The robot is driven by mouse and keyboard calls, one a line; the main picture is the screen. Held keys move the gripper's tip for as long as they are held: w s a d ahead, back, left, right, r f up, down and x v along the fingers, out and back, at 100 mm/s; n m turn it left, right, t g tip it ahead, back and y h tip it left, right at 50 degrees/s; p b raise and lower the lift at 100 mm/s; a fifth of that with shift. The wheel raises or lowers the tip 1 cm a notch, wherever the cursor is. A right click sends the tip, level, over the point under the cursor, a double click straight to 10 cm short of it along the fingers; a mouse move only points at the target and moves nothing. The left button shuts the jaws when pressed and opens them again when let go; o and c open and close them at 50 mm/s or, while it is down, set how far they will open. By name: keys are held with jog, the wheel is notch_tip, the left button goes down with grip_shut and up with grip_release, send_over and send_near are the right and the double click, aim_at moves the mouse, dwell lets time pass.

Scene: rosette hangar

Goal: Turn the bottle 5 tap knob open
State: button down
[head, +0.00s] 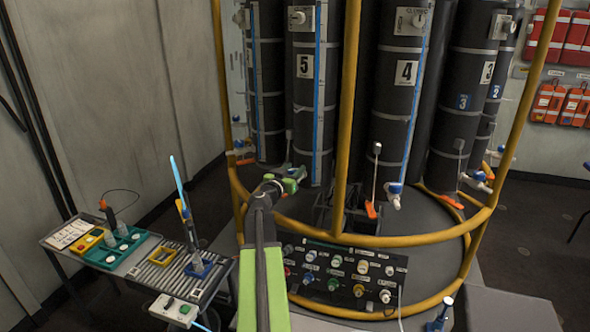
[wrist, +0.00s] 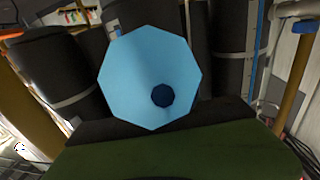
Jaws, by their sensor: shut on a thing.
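Bottle 5 (head: 304,110) is a tall black cylinder with a white "5" label and a blue strip, standing inside the yellow rail frame. My gripper (head: 290,182), with green jaws, is at the low front of this bottle, where its tap sits. The jaws hide most of the tap in the head view. In the wrist view a light blue eight-sided knob (wrist: 140,75) with a dark blue centre fills the middle, just beyond a green jaw (wrist: 180,150). My gripper is shut on this knob. How far the knob is turned cannot be told.
Yellow rails (head: 345,120) run close beside my arm. Bottle 4 (head: 400,110) stands to the right, with its own blue and white tap (head: 394,195) and an orange-tipped lever. A knob panel (head: 340,275) lies below. A side table (head: 140,265) with tools is at left.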

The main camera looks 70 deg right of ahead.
jog(key=n+t, duration=0.2)
jog(key=t, duration=0.2)
jog(key=shift+a+n, duration=0.15)
jog(key=shift+n, duration=0.25)
jog(key=shift+n+t+y, duration=0.5)
jog(key=shift+n+t, duration=0.4)
jog(key=shift+t, duration=0.55)
jog(key=shift+n+t+y, duration=0.5)
jog(key=shift+n+t, duration=0.4)
jog(key=shift+t, duration=0.55)
jog(key=shift+w, duration=0.1)
jog(key=c, duration=0.9)
grip_release()
jog(key=shift+o, duration=0.2)
jog(key=v, duration=0.7)
jog(key=shift+s+a, duration=0.2)
jog(key=shift+s, duration=0.05)
jog(key=shift+w, duration=0.15)
